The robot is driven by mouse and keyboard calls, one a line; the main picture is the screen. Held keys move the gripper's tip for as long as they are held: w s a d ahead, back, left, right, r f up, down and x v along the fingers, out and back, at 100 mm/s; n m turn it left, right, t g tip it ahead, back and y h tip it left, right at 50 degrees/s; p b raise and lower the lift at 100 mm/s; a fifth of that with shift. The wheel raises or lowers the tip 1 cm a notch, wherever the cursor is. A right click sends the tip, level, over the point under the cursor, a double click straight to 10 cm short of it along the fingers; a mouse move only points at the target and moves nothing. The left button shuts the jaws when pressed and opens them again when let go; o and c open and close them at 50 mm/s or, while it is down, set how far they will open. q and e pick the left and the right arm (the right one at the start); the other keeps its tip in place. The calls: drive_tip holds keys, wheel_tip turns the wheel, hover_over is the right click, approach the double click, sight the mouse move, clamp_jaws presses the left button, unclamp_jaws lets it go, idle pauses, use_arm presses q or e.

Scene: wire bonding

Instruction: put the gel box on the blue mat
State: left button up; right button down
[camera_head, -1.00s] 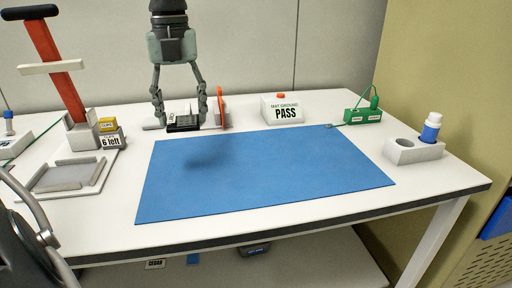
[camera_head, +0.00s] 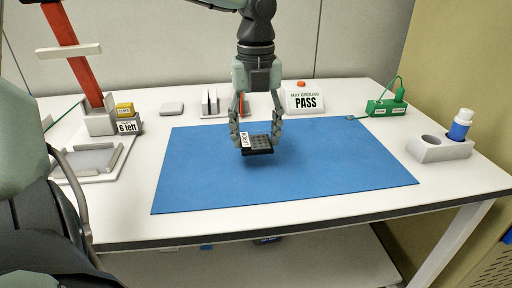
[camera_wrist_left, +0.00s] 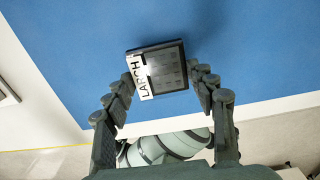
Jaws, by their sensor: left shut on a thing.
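The gel box (camera_head: 259,146) is a small, flat black box with a gridded top and a white label reading LARCH. My left gripper (camera_head: 257,137) points down and is shut on it, one finger on each side. The box is over the back middle part of the blue mat (camera_head: 300,188), with a dark shadow close below it. I cannot tell for sure whether it touches the mat. The wrist view shows the box (camera_wrist_left: 168,68) between the fingertips, with the blue mat (camera_wrist_left: 75,40) beyond. My right gripper is not in view.
Behind the mat stand a slotted white holder (camera_head: 211,102) and the PASS box (camera_head: 305,98). A green block (camera_head: 385,107) and a holder with a blue-and-white bottle (camera_head: 459,125) are at right. A red-armed stand (camera_head: 72,60) and grey tray (camera_head: 92,160) are at left. Most of the mat is clear.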

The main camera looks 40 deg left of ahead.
sight(256, 139)
use_arm(q)
drive_tip(key=shift+f, duration=0.4)
wheel_tip(256, 139, down, 2)
drive_tip(key=shift+f, duration=0.55)
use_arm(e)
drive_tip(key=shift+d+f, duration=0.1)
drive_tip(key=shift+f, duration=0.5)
use_arm(q)
drive_tip(key=shift+f, duration=0.1)
drive_tip(key=o, duration=1.2)
drive_tip(key=shift+c, duration=0.2)
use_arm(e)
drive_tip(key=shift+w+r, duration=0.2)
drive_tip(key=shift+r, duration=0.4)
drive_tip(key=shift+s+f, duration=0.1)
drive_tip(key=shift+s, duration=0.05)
